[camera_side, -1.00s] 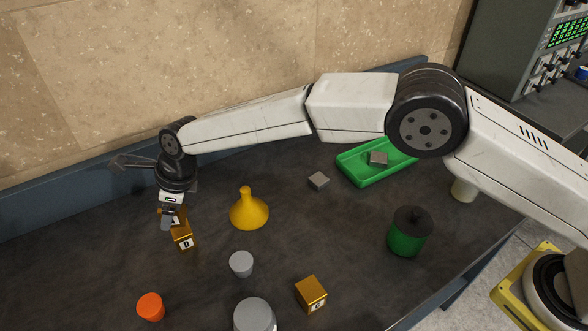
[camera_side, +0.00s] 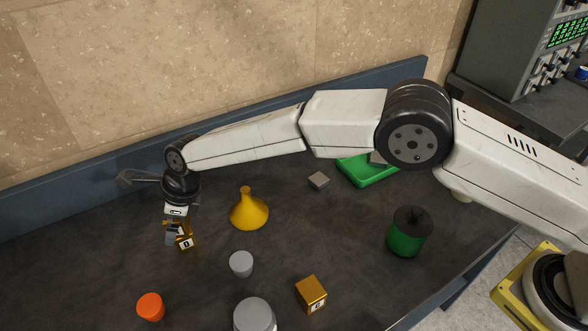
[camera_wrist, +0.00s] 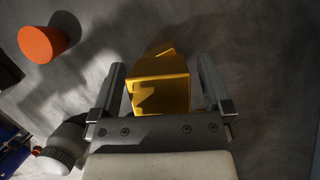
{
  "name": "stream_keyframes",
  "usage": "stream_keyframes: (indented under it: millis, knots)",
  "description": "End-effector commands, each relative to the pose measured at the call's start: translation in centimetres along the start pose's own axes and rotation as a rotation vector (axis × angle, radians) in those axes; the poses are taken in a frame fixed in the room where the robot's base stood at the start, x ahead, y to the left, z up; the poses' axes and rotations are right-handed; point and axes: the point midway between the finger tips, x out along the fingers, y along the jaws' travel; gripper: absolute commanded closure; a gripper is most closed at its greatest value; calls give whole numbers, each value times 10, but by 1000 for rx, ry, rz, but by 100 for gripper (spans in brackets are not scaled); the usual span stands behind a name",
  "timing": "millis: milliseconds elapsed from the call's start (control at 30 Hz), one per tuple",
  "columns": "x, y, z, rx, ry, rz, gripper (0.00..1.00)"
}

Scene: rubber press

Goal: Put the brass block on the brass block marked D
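A brass block (camera_wrist: 160,93) sits between the fingers of my gripper (camera_wrist: 160,68). In the wrist view a narrow gap shows between the block and the right finger, and a smaller one at the left. The fingers look open around it. In the side view my gripper (camera_side: 174,236) is low at the left, right at the brass block marked D (camera_side: 184,242). The gripper partly hides both blocks there. The block between the fingers appears above or just behind D; contact is unclear. More brass (camera_wrist: 163,50) shows past the near block.
A yellow funnel (camera_side: 248,210) stands close to the right. An orange cup (camera_side: 150,307), grey cup (camera_side: 241,263), grey cylinder (camera_side: 255,315) and another marked brass block (camera_side: 311,294) are in front. A green jar (camera_side: 408,235), green tray (camera_side: 365,174) and grey block (camera_side: 319,180) are farther right.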

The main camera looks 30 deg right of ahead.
Motion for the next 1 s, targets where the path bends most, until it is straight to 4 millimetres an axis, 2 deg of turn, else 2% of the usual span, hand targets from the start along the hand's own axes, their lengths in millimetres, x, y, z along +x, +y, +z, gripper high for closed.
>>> stream_keyframes:
  millis: [233, 467, 667, 1000]
  knots:
    - [-2, 0, 1, 0, 0, 0, 0]
    - [-12, 0, 2, 0, -1, -1, 0]
    - [-32, 0, 2, 0, -1, -1, 0]
    - [-78, 0, 2, 0, -2, -2, 0]
